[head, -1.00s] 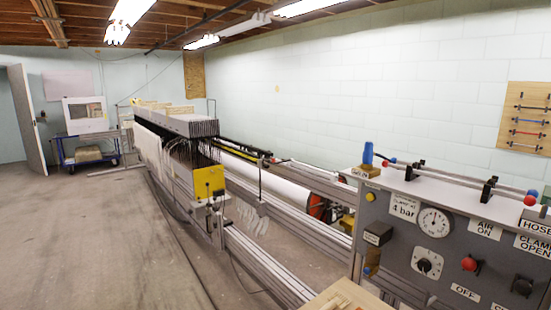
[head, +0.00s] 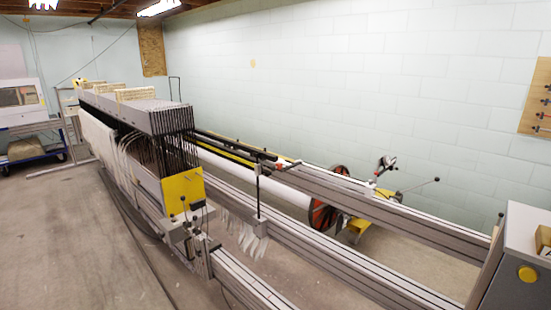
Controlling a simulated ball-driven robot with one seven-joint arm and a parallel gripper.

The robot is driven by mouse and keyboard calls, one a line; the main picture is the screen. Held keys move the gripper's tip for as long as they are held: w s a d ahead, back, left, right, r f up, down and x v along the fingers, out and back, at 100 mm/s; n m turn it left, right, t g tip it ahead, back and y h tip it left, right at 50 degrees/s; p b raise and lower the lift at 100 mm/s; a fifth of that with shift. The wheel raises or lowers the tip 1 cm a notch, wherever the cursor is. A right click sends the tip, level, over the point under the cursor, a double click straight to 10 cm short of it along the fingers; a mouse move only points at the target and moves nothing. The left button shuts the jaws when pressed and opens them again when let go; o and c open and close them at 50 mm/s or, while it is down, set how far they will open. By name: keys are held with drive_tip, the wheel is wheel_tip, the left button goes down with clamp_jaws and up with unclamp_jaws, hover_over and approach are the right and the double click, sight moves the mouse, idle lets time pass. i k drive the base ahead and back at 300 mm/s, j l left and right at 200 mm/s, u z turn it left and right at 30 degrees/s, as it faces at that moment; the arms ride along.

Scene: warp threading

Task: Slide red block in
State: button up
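No clear red block stands out in the head view. A small red piece (head: 281,165) sits on the dark rail beside the long machine, too small to tell its shape. A red disc (head: 324,214) is at the end of the white roller (head: 258,183). My gripper is not in view.
The long machine with its dark comb-like rows (head: 172,135) and yellow plate (head: 183,188) runs along the middle. Grey rails (head: 330,262) extend to the front right. A grey cabinet with a yellow button (head: 527,273) is at the right edge. The floor (head: 70,240) on the left is clear.

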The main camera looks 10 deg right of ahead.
sight(278, 165)
drive_tip(key=i+j+z, duration=0.25)
drive_tip(key=i+j, duration=0.8)
